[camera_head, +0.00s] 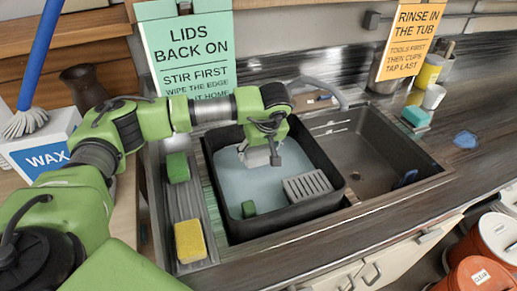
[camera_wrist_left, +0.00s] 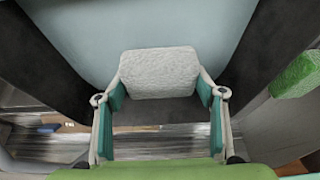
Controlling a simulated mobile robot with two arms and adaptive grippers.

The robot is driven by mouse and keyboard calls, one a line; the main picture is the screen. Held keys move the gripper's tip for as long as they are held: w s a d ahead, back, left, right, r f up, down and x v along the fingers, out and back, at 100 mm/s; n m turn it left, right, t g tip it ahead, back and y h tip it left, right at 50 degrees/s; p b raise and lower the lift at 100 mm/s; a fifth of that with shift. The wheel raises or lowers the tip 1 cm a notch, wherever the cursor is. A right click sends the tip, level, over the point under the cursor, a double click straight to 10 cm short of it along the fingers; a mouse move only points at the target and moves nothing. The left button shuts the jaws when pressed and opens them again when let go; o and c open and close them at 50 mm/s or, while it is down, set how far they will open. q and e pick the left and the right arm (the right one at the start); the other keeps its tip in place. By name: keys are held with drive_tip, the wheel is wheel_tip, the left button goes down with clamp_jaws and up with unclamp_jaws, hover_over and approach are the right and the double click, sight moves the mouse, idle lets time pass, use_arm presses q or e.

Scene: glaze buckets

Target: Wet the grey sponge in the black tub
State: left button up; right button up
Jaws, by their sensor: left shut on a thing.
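The black tub (camera_head: 330,152) stands in the left part of the sink and holds pale blue water (camera_head: 228,180). My left gripper (camera_head: 264,146) is over the tub's far half, pointing down, shut on the grey sponge (camera_head: 257,158). In the left wrist view the pale, rough grey sponge (camera_wrist_left: 160,72) sits between the two fingers, with the water (camera_wrist_left: 140,22) behind it. I cannot tell whether its underside touches the water. My right gripper is not in view.
A grey slotted block (camera_head: 308,185) and a small green block (camera_head: 248,209) are in the tub. A green sponge (camera_head: 178,167) and a yellow sponge (camera_head: 190,241) lie in the narrow tray left of it. The tap (camera_head: 325,88) is behind. The right basin (camera_head: 375,150) is mostly clear.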

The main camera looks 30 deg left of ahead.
sight(259, 150)
use_arm(q)
wheel_tip(259, 150, down, 7)
drive_tip(key=b, duration=0.5)
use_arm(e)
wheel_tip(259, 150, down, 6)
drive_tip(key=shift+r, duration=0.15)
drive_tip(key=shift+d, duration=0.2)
use_arm(q)
drive_tip(key=shift+r, duration=0.2)
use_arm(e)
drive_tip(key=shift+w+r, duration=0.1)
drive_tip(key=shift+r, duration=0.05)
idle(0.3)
use_arm(q)
wheel_tip(259, 150, up, 5)
drive_tip(key=p, duration=0.3)
drive_tip(key=shift+f, duration=0.1)
drive_tip(key=shift+r+p, duration=0.95)
drive_tip(key=shift+r, duration=0.65)
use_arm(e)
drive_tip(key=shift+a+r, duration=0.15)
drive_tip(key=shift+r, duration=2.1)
use_arm(q)
wheel_tip(259, 150, up, 8)
drive_tip(key=p, duration=0.4)
drive_tip(key=shift+f, duration=0.2)
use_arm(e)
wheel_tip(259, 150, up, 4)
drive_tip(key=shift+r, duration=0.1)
